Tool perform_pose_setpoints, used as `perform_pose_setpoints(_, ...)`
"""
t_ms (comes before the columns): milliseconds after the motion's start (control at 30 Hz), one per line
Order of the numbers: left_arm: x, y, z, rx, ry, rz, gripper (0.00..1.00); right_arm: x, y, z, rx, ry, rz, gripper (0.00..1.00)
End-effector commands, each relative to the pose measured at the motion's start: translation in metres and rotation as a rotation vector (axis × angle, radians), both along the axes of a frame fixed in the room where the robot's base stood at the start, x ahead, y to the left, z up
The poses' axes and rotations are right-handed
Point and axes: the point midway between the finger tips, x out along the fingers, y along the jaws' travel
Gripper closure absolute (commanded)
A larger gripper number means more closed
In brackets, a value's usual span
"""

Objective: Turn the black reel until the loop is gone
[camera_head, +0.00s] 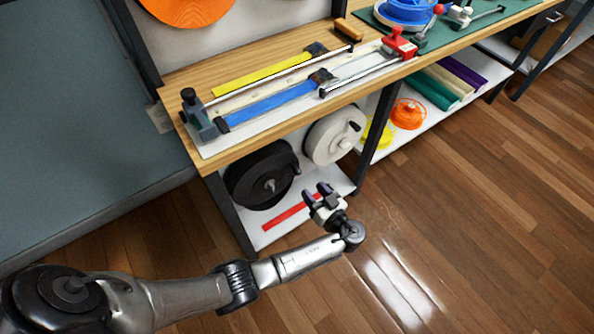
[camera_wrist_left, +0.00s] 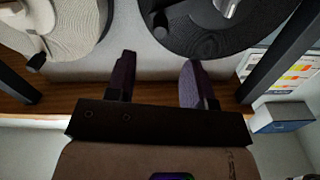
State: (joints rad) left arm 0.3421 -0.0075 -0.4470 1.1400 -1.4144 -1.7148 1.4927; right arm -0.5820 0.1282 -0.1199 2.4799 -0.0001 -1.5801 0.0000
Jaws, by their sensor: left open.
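I cannot make out a loop of strap at the reel. My right gripper is not in view.
A white reel (camera_head: 324,143) stands right of the black one. A red strip (camera_head: 290,213) lies at the shelf's front. Dark bench legs (camera_head: 232,212) flank this bay. Above, a wooden bench (camera_head: 262,48) carries yellow and blue straps. The floor in front is clear.

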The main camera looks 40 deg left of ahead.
Motion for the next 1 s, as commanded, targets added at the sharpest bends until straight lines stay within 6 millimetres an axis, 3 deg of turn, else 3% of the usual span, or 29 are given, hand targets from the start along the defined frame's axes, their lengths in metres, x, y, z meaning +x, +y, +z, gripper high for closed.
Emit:
perform_pose_setpoints(200,0.011,0.041,-0.001,0.002,-0.001,0.001,0.52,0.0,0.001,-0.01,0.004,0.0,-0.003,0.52)
perform_pose_setpoints(500,0.021,0.079,-0.001,0.001,0.001,0.001,0.52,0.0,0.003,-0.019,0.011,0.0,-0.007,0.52)
perform_pose_setpoints(1000,0.025,0.092,0.0,-0.001,0.002,-0.001,0.52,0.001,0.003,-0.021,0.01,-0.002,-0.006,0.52)
